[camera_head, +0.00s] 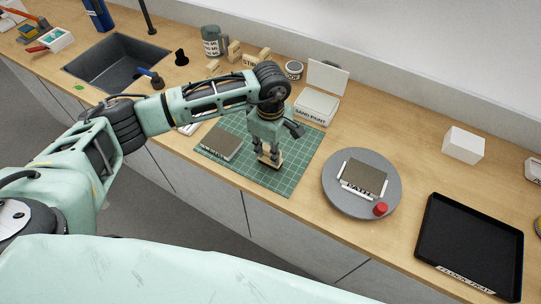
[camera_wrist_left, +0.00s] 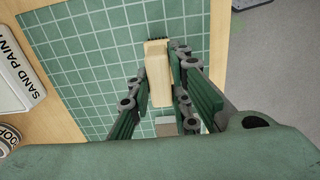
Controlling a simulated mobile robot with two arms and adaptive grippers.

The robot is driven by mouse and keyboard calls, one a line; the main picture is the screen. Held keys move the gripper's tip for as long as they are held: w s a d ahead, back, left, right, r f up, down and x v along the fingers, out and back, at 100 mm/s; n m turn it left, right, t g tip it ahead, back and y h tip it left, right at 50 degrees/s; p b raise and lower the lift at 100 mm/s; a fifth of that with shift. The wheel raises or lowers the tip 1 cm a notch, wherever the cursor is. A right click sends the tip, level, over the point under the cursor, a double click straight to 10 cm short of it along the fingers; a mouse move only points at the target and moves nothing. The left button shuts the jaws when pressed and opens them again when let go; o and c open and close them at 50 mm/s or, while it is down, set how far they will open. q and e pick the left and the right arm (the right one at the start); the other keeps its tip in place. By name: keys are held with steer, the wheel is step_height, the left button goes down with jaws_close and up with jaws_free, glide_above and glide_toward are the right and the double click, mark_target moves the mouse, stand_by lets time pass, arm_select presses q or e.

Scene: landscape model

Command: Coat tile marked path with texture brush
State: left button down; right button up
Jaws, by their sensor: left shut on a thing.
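The tile marked PATH (camera_head: 366,176) is a grey-brown square on a grey round turntable (camera_head: 338,197), right of the cutting mat. My left gripper (camera_head: 268,158) is over the green mat, pointing down, shut on the wooden texture brush (camera_head: 271,163). In the left wrist view the pale brush (camera_wrist_left: 158,78) sits between the fingers (camera_wrist_left: 160,66), with dark bristles at its far end. The gripper is left of the PATH tile and apart from it. Whether the brush touches the mat is not clear. My right gripper is not in view.
The green mat (camera_head: 288,178) holds another labelled tile (camera_head: 222,141). An open SAND PAINT box (camera_head: 316,106) stands behind it. A red knob (camera_head: 381,208) is at the turntable's front. A black FLOCK TRAY (camera_head: 428,217) lies right, a white box (camera_head: 463,145) behind. A sink (camera_head: 105,64) is left.

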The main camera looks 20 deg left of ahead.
mark_target(270, 151)
arm_select(q)
steer(key=shift+r+p, duration=1.1)
steer(key=shift+r, duration=1.9)
steer(key=shift+s+m+b, duration=0.2)
steer(key=shift+m+b, duration=0.15)
steer(key=shift+m, duration=0.05)
steer(key=s+a+r+m+b, duration=0.1)
steer(key=s+m+b, duration=0.3)
steer(key=s+m, duration=0.2)
steer(key=s+a+r+m+b, duration=0.2)
steer(key=s+m+b, duration=0.2)
steer(key=s+m, duration=0.3)
steer(key=shift+s+m, duration=0.2)
steer(key=shift+m, duration=0.7)
